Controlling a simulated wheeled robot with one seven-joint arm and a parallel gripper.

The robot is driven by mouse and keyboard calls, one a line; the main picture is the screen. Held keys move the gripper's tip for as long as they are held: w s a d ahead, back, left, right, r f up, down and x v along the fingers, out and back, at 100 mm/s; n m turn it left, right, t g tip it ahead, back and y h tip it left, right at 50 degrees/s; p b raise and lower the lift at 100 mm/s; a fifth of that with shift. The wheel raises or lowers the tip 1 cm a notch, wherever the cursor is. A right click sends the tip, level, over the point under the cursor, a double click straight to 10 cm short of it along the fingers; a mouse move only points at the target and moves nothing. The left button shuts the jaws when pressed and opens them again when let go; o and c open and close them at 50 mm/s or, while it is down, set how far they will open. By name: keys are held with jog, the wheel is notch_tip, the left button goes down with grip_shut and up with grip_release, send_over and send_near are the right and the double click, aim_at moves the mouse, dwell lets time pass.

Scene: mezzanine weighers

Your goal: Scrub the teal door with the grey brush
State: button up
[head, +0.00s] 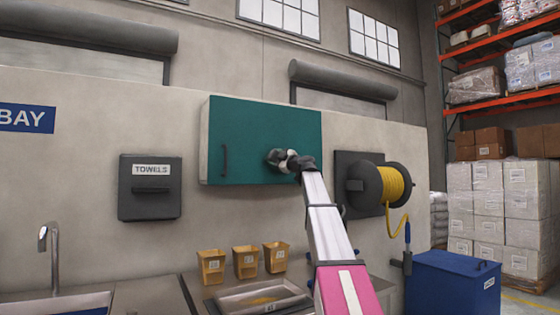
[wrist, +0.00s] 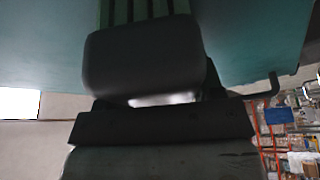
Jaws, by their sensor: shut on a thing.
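The teal door (head: 235,125) is the shut front of a wall cabinet, with a dark vertical handle at its lower left. My gripper (head: 284,160) is in front of the door's lower right part and hides a patch of it. In the wrist view my gripper (wrist: 150,98) is shut on the grey brush (wrist: 145,58), a dark rounded block. Greenish ridged strips show beyond the block, against the teal door (wrist: 230,25), which fills the top of that view. I cannot tell whether the brush touches the door.
A hose reel (head: 385,184) with yellow hose hangs right of the cabinet. A towel dispenser (head: 150,188) hangs to the left. Below are a counter with several tan cups (head: 246,262), a metal tray (head: 262,298) and a sink tap (head: 50,250). A blue bin (head: 450,285) stands at right.

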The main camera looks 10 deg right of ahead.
aim_at(272, 153)
jog(key=shift+s+a, duration=0.3)
jog(key=shift+a, duration=0.75)
jog(key=shift+s+a, duration=0.25)
jog(key=shift+a, duration=0.75)
jog(key=shift+r, duration=1.25)
jog(key=w+d, duration=0.3)
jog(key=d, duration=0.8)
jog(key=shift+w+d, duration=0.3)
jog(key=shift+w, duration=0.05)
jog(key=shift+s+a, duration=0.25)
jog(key=shift+a, duration=0.4)
jog(key=shift+s+a, duration=0.3)
jog(key=shift+a, duration=0.3)
jog(key=shift+s+a, duration=0.25)
jog(key=shift+a, duration=0.4)
jog(key=shift+s+a, duration=0.3)
jog(key=shift+a, duration=1)
jog(key=shift+s+a, duration=0.35)
jog(key=shift+a, duration=0.95)
jog(key=shift+s+a, duration=0.3)
jog(key=shift+a, duration=1)
jog(key=shift+s, duration=0.1)
